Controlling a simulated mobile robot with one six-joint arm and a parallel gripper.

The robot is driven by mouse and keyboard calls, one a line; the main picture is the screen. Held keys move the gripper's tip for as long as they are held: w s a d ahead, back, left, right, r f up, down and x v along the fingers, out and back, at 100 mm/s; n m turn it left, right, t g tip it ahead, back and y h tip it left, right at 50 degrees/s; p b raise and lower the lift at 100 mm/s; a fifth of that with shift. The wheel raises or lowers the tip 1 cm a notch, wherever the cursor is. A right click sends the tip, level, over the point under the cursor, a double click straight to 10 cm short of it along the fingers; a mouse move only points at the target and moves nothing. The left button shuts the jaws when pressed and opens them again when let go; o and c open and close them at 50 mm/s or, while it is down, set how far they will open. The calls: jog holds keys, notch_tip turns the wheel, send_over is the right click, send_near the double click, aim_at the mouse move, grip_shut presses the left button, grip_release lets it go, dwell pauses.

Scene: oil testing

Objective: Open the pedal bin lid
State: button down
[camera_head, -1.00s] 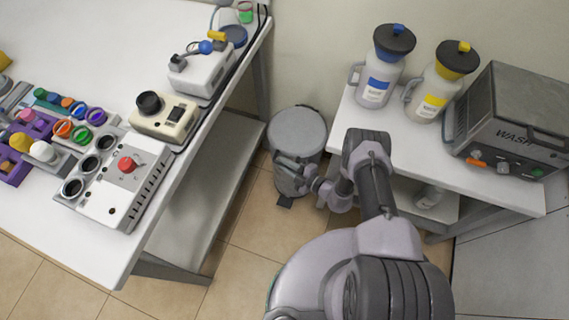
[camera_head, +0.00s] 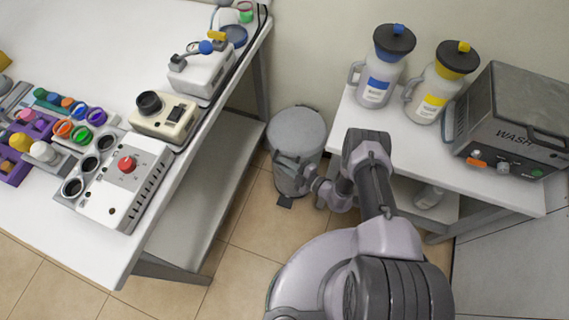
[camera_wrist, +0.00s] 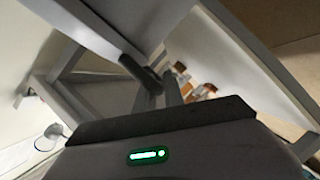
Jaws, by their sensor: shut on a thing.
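The grey pedal bin (camera_head: 286,183) stands on the floor between the two tables, against the wall. Its round grey lid (camera_head: 296,128) lies over the top and looks down. The pedal (camera_head: 285,201) sticks out at the bottom front. My gripper (camera_head: 283,162) is at the front edge of the lid and is shut on it. The contact itself is small and partly hidden by the gripper. In the wrist view, a dark finger (camera_wrist: 143,74) shows, but the lid cannot be made out clearly.
A white table (camera_head: 60,235) with testing devices is on the left, with a lower shelf (camera_head: 205,200). A white table (camera_head: 385,125) on the right carries two jugs (camera_head: 378,80) and a grey WASH machine (camera_head: 515,110). Bare tiled floor (camera_head: 240,235) lies between them.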

jog(key=shift+m+g, duration=0.3)
jog(key=shift+m, duration=0.3)
jog(key=r+p, duration=0.1)
jog(key=r, duration=0.1)
jog(key=w+r+p, duration=0.1)
jog(key=r, duration=0.4)
jog(key=shift+w+d+r+p, duration=0.15)
jog(key=shift+d+p, duration=0.1)
jog(key=shift+p, duration=0.15)
jog(key=c, duration=1.5)
grip_release()
jog(key=shift+o, duration=0.2)
jog(key=p+v, duration=0.4)
jog(key=v, duration=1.3)
jog(key=shift+d, duration=0.2)
jog(key=shift+c, duration=0.2)
